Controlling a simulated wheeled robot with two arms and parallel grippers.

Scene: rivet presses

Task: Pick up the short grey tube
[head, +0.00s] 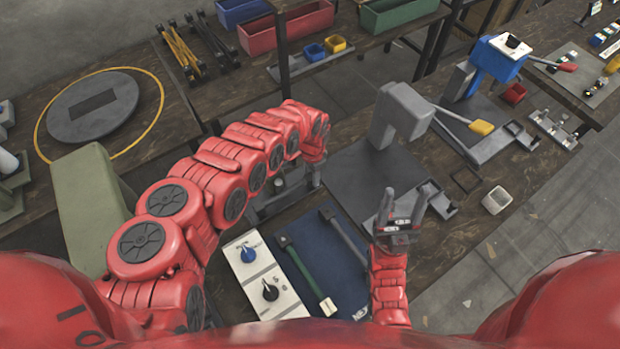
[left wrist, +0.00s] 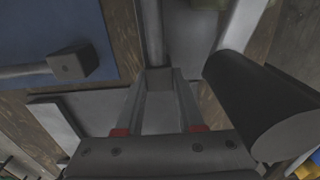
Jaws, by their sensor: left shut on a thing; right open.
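My left gripper (left wrist: 158,98) shows in the left wrist view with its two fingers shut on a small grey piece (left wrist: 158,78) between the tips. I take this piece to be the short grey tube, but its shape is partly hidden. In the head view, the red left arm reaches over the bench beside the press, and its wrist hides the fingertips and what they hold. My right gripper (head: 404,208) is open and empty, fingers pointing up, near the bench's front edge.
A grey press (head: 398,112) with a yellow-tipped lever and a blue press (head: 497,57) stand at the back right. Two hammers lie on a blue mat (head: 345,255). A white switch panel (head: 262,272) is beside it. A dark cylinder (left wrist: 258,105) is close on the right in the wrist view.

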